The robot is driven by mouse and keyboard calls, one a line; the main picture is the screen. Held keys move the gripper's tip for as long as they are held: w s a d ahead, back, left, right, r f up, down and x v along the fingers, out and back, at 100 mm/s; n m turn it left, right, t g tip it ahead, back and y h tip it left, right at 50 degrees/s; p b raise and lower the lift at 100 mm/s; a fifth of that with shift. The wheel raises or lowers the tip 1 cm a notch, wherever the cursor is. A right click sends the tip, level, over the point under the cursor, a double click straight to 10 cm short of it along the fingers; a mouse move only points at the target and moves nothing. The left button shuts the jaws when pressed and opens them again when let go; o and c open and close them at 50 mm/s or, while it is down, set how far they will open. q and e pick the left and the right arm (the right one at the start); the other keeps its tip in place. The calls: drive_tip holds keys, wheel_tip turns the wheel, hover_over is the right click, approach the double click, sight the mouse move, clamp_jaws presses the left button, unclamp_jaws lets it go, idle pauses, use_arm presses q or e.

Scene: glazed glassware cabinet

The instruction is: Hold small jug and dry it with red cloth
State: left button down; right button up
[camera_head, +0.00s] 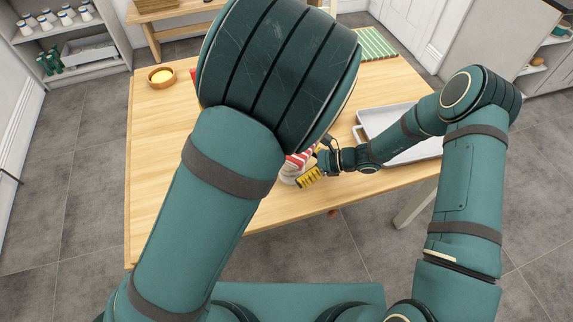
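My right gripper (324,158) is low over the near edge of the wooden table, beside a red-and-white striped cloth (299,158). I cannot tell whether its fingers are open or closed on the cloth. A pale, whitish rounded thing (290,176) shows just below the cloth; it may be the small jug, but my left arm covers much of it. A yellow-and-black ribbed piece (311,178) is right beside it. My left forearm fills the middle of the view, and my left gripper is hidden behind it. A small red edge (194,76) shows left of that arm.
The wooden table (160,150) is clear on its left side. A wooden bowl with yellow contents (161,78) stands at its far left. A pale metal tray (408,152) lies at the right, partly under my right arm. A green striped mat (377,44) is at the back.

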drive_tip(key=v, duration=1)
use_arm(q)
drive_tip(key=shift+s, duration=0.15)
use_arm(e)
drive_tip(key=shift+s+f, duration=0.1)
drive_tip(key=shift+s, duration=0.05)
